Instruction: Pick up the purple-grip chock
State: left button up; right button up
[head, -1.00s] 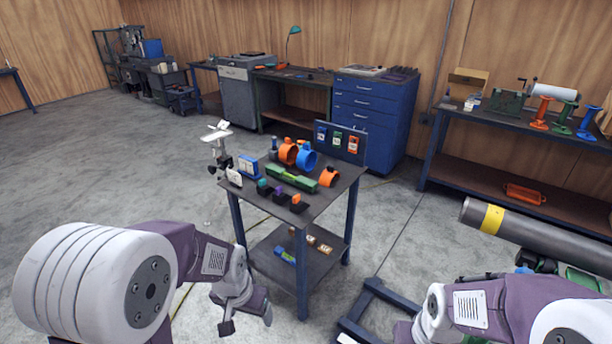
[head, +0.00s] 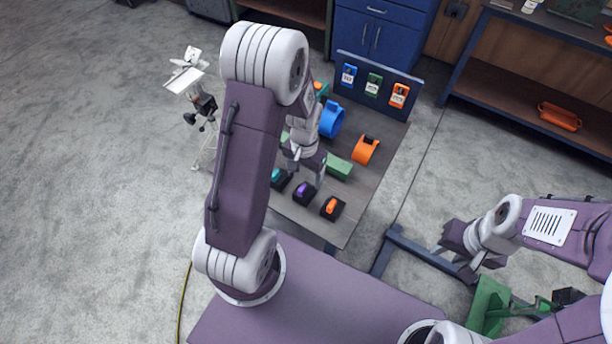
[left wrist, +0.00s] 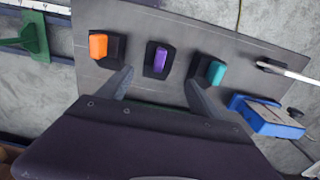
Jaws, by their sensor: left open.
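The purple-grip chock (head: 304,192) is a dark block with a purple grip on top, near the front edge of the dark table (head: 356,210). It sits between the teal-grip chock (head: 279,178) and the orange-grip chock (head: 332,207). In the left wrist view the purple-grip chock (left wrist: 159,58) lies ahead of the space between my open fingers. My left gripper (head: 305,168) is open and empty above the table, just behind the purple-grip chock in the head view. My right gripper (head: 462,250) is off to the right, away from the table; its fingers are unclear.
The teal-grip (left wrist: 214,72) and orange-grip (left wrist: 100,46) chocks stand close on either side. Behind are an orange ring clamp (head: 366,150), a blue one (head: 332,118) and a green block (head: 339,166).

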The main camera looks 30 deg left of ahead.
aim_at(305, 192)
pick_arm(q)
jog(key=shift+s+d+f, duration=0.1)
jog(key=shift+s+d, duration=0.5)
jog(key=shift+s, duration=0.2)
jog(key=f, duration=0.2)
jog(key=w+a+f, duration=0.1)
jog(key=shift+f, duration=0.4)
jog(key=f, duration=0.3)
jog(key=shift+s+d+f, duration=0.25)
jog(key=shift+s+f, duration=0.1)
jog(key=shift+s, duration=0.05)
jog(key=shift+w+a+f, duration=0.15)
jog(key=shift+w+f, duration=0.15)
jog(key=shift+f, duration=0.15)
jog(key=shift+s+r, duration=0.1)
jog(key=shift+s, duration=0.05)
jog(key=c, duration=1.4)
grip_shut()
